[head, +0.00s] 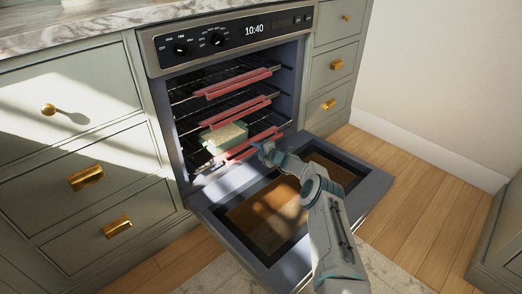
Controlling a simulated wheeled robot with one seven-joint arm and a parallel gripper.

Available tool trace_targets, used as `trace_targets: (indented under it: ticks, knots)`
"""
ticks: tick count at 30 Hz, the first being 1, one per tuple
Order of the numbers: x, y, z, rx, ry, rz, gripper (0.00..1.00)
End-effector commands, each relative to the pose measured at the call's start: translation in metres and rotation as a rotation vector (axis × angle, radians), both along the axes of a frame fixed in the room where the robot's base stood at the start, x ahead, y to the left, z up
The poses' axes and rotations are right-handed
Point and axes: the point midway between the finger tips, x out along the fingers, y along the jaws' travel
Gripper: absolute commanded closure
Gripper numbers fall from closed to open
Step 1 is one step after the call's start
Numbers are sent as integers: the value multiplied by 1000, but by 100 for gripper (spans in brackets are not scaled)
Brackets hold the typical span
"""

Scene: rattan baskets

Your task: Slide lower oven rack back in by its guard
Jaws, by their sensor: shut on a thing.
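The open oven (218,65) holds several wire racks, each with a red guard on its front edge. The lowest rack's red guard (250,147) is near the bottom of the cavity, just above the open door. My gripper (258,146) is at the right part of this lower guard and is shut on it; the fingertips are small and hard to make out. A pale green dish (222,136) with light contents sits inside the oven, behind the lower guard. The upper guard (232,83) and the middle guard (235,113) are above, clear of my gripper.
The oven door (214,210) is folded down flat under my arm. Grey-green drawers with brass handles (87,178) flank the oven. A marble counter (75,32) is above left. Wooden floor (430,190) is free to the right.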

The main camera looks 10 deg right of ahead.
Motion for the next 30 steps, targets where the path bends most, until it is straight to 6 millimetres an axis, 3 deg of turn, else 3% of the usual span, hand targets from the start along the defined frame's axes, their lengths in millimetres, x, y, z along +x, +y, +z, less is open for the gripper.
trace_targets:
  ticks: [11,12,14,24,30]
  knots:
    - [0,3,-1,0,1,4,100]
    - [0,3,-1,0,1,4,73]
    - [0,3,-1,0,1,4,61]
    - [-1,-2,1,0,1,-1,61]
    - [-13,-12,7,3,4,-2,61]
